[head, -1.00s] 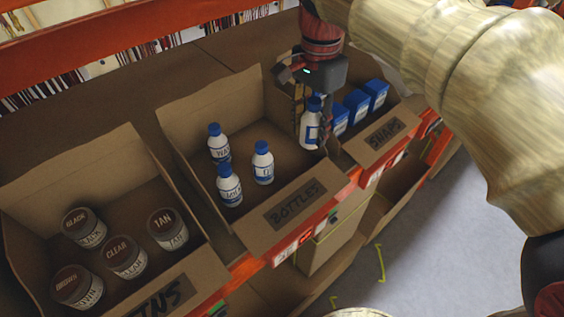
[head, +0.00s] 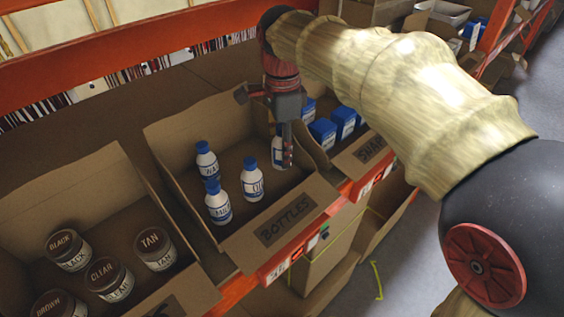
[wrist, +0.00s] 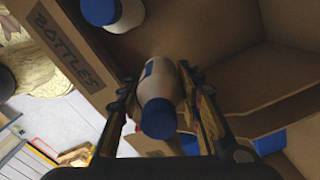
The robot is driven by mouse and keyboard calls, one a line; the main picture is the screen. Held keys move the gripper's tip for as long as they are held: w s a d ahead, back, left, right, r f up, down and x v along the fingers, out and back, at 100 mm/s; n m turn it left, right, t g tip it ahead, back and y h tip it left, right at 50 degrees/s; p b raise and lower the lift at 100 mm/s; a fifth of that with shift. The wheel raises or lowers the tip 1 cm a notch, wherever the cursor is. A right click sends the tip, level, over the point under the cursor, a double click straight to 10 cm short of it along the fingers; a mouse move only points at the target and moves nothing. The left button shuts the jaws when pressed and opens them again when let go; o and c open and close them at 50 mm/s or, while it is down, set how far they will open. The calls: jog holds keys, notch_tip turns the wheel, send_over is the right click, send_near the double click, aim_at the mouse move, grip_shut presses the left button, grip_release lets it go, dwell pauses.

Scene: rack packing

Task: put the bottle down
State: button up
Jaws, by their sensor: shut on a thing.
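My gripper (head: 282,143) is shut on a white bottle with a blue cap (head: 278,155) at the right side of the bottles box (head: 237,251). In the wrist view the held bottle (wrist: 160,90) is between the two fingers, cap toward the camera. In the head view a finger hides part of it. It looks upright; I cannot tell whether its base touches the box floor. Several similar bottles (head: 252,182) stand in the same box to its left. One of them (wrist: 112,12) shows at the top of the wrist view.
The snaps box (head: 367,151), with blue cartons (head: 322,131), adjoins on the right. The tins box (head: 188,298), with dark-lidded tins (head: 153,248), is at left. A cardboard wall stands close to my gripper. The back of the bottles box has bare floor.

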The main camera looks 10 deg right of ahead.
jog(key=shift+f, duration=1.8)
jog(key=shift+f, duration=0.15)
jog(key=o, duration=1.2)
notch_tip(320, 180, up, 8)
jog(key=shift+f, duration=0.1)
